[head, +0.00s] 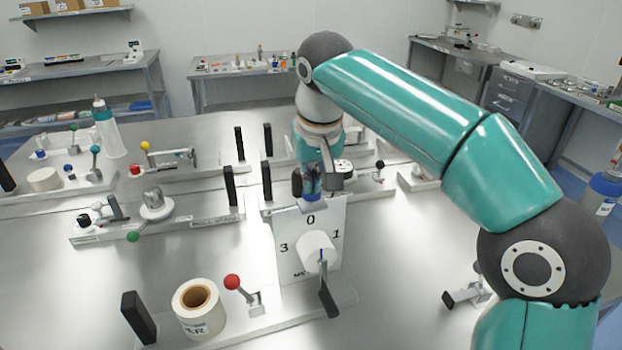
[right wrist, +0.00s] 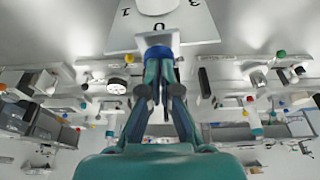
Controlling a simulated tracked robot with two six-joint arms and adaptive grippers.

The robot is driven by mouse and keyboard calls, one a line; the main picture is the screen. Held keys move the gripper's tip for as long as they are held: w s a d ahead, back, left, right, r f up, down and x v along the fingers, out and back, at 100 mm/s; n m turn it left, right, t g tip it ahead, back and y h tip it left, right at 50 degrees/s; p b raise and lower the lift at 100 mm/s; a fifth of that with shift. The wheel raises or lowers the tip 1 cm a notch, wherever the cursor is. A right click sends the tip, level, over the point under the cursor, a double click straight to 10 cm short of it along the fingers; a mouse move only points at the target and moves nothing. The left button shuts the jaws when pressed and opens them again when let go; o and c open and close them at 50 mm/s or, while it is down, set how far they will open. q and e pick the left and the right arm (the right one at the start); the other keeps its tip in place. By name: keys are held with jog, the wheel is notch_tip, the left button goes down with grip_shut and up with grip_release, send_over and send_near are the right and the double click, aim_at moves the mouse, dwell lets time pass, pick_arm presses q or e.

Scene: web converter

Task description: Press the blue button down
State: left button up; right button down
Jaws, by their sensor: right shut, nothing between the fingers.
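My right gripper (head: 311,190) is shut and empty, pointing down just behind the top edge of the white dial panel marked 3, 0 and 1 (head: 292,262). In the right wrist view the closed fingers (right wrist: 158,66) end at a small blue piece (right wrist: 158,51) in front of a pale block (right wrist: 158,39). This blue piece looks like the blue button, partly hidden by the fingertips; whether they touch it or press it down I cannot tell. My left gripper is not in view.
A white roll (head: 198,304) and a red-knobbed lever (head: 233,283) stand left of the dial panel. Black upright posts (head: 138,317) and other stations with small coloured knobs stand around the steel table (head: 400,280). A bottle (head: 106,128) is at the back left.

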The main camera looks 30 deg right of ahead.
jog(key=shift+f, duration=0.8)
jog(key=shift+r+p, duration=0.3)
jog(key=shift+r, duration=0.05)
notch_tip(320, 180, up, 5)
jog(key=p, duration=0.4)
jog(key=shift+f, duration=0.1)
jog(key=p+v, duration=0.1)
jog(key=v, duration=0.8)
jog(key=shift+s+f, duration=0.1)
jog(key=shift+s, duration=0.05)
